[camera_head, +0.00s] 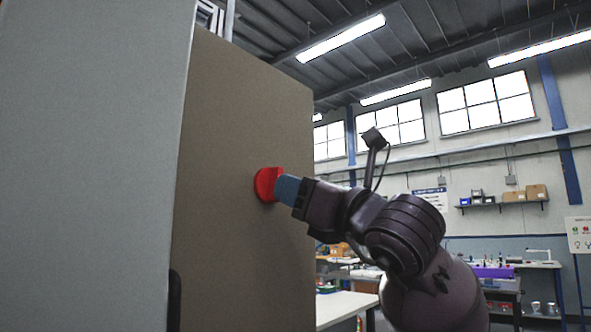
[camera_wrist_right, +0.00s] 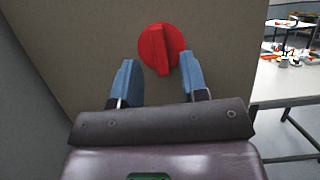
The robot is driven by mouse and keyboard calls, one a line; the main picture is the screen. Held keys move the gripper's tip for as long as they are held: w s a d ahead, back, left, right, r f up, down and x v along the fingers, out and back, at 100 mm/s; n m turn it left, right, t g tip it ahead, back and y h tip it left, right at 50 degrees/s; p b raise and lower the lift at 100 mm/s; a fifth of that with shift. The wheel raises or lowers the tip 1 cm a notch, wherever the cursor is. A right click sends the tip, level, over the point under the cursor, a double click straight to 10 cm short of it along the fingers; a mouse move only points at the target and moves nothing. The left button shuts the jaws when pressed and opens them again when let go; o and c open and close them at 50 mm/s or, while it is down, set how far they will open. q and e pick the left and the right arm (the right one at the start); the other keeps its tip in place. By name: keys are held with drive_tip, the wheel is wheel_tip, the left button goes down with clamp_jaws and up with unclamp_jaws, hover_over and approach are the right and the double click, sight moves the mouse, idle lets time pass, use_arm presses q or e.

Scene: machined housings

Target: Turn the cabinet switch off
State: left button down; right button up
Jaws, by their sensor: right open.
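The cabinet switch is a red round knob (camera_head: 266,185) with a raised grip bar, on the brown-grey face of the cabinet (camera_head: 235,120). In the right wrist view the knob (camera_wrist_right: 161,48) shows just beyond the fingertips, its bar close to upright in that picture. My right gripper (camera_head: 285,189) comes in from the right, its blue fingers pointing at the knob. In the right wrist view my right gripper (camera_wrist_right: 158,75) is open, one blue finger to each side of the knob. I cannot tell whether a finger touches it. My left gripper is not in view.
A large light grey panel (camera_head: 85,160) fills the left, next to the cabinet face. A white table (camera_wrist_right: 284,82) stands right of the cabinet. Workbenches (camera_head: 500,272) and a wall shelf (camera_head: 503,204) with boxes are farther back.

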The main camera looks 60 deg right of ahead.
drive_tip(key=x, duration=0.3)
drive_tip(key=shift+f, duration=0.2)
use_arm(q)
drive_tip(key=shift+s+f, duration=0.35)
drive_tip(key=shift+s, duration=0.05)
use_arm(e)
drive_tip(key=shift+r, duration=0.1)
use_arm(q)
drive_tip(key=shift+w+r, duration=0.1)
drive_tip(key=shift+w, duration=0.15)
use_arm(e)
clamp_jaws()
